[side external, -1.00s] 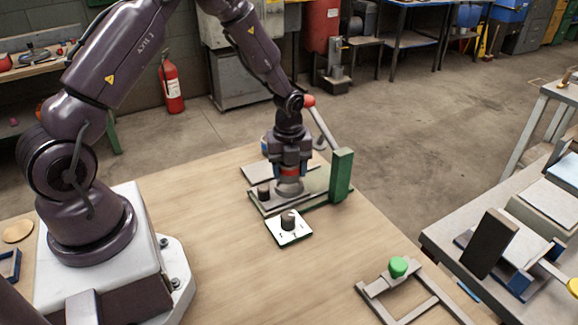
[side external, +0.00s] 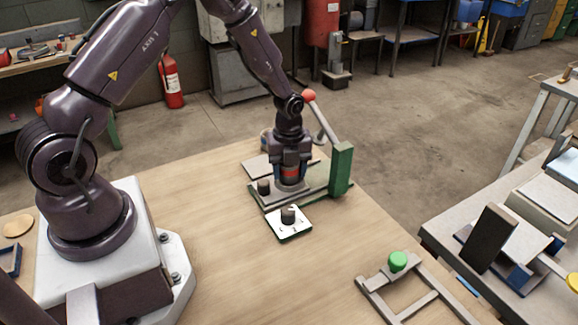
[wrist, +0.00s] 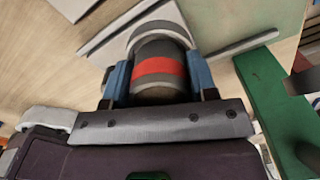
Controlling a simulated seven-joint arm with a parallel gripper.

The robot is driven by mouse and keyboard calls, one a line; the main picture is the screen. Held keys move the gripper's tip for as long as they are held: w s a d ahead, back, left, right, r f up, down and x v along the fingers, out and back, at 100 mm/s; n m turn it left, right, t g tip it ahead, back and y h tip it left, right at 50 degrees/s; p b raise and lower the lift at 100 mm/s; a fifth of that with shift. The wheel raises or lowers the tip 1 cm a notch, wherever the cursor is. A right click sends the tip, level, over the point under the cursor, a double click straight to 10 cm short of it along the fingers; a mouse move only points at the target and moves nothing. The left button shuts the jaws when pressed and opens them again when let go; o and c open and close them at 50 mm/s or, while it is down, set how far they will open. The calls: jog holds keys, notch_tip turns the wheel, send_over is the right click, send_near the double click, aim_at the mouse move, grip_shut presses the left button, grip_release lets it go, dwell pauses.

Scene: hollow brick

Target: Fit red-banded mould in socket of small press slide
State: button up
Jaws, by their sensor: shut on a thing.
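My gripper (side external: 290,170) is over the small press slide (side external: 268,197), pointing down. In the wrist view its blue fingers (wrist: 160,78) are shut on the sides of the dark grey mould (wrist: 160,48) with its red band (wrist: 160,68). The red band also shows between the fingers in the side view (side external: 291,173). A light grey curved rim (wrist: 168,10) shows just beyond the mould's far end, close around it. The mould looks upright and low at the slide. Its lower end is hidden, so I cannot tell how deep it sits in the socket.
A green post (side external: 341,170) and a red-knobbed lever (side external: 323,120) stand close to the right. A dark knob (side external: 264,187) is left of the mould. A green-knobbed frame (side external: 397,262) is at front right.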

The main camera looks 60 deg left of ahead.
jog(key=shift+s+f, duration=0.1)
jog(key=shift+f, duration=0.3)
dwell(0.7)
jog(key=shift+r, duration=0.7)
jog(key=shift+r, duration=0.15)
dwell(0.5)
jog(key=shift+f, duration=0.6)
dwell(0.7)
jog(key=o, duration=1.2)
jog(key=shift+o, duration=0.9)
jog(key=shift+f, duration=0.1)
notch_tip(320, 180, up, 13)
